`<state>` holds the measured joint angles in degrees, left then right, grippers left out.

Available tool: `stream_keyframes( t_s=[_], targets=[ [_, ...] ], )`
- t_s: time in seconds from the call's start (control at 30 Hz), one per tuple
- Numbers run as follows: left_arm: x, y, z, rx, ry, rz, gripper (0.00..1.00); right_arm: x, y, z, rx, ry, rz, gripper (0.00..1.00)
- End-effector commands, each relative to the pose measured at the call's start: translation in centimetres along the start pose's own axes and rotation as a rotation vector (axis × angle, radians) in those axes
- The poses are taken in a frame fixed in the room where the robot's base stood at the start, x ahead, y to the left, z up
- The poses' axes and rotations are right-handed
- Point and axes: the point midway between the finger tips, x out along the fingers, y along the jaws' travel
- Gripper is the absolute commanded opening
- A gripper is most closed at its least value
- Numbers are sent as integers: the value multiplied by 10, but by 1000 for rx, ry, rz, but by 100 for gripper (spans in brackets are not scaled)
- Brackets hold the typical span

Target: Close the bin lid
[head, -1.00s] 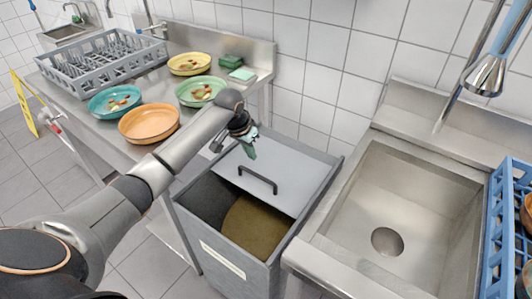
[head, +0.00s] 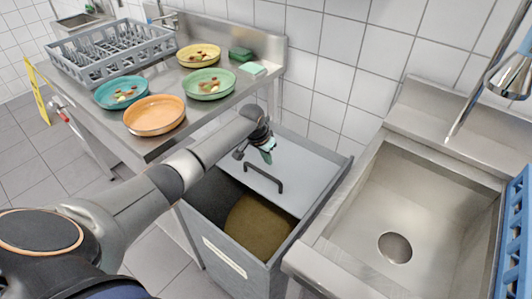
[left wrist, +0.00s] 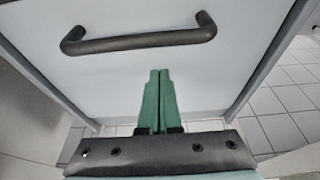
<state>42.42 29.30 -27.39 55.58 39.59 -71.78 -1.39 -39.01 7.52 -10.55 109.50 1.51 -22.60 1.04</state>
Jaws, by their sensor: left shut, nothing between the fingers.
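The grey bin (head: 232,262) stands between the steel table and the sink. Its light grey lid (head: 290,172) covers the back part of the top, and the front part is open, showing a brown inside. A dark bar handle (head: 263,180) is on the lid; it also shows in the left wrist view (left wrist: 140,42). My left gripper (head: 267,152) is above the lid, behind the handle, with its green fingers shut and empty. In the left wrist view the closed fingers (left wrist: 158,98) point at the lid (left wrist: 110,80), apart from the handle. My right gripper is not in view.
A steel table (head: 150,147) at the left holds several plates with food scraps, a grey dish rack (head: 112,55) and green sponges. A steel sink (head: 415,205) is close on the bin's right. A tiled wall is behind.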

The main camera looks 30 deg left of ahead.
Motion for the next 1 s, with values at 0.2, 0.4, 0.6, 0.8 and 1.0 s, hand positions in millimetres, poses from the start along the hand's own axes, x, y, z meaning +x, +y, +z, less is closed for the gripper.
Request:
stream_keyframes(
  t_s=[0.2, 0.4, 0.6, 0.8, 1.0],
  targets=[
    [-14, -2, 18, 0, -1, -2, 0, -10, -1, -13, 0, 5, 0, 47],
    [-19, -1, 28, -1, -1, -1, 0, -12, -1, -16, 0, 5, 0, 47],
    [-19, -1, 30, -1, -1, -1, 0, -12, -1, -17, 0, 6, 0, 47],
    [-19, -1, 30, -1, -1, -1, 0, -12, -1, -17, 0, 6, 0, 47],
    [-18, 0, 29, -1, 0, -1, 0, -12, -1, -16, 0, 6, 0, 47]
  ],
)
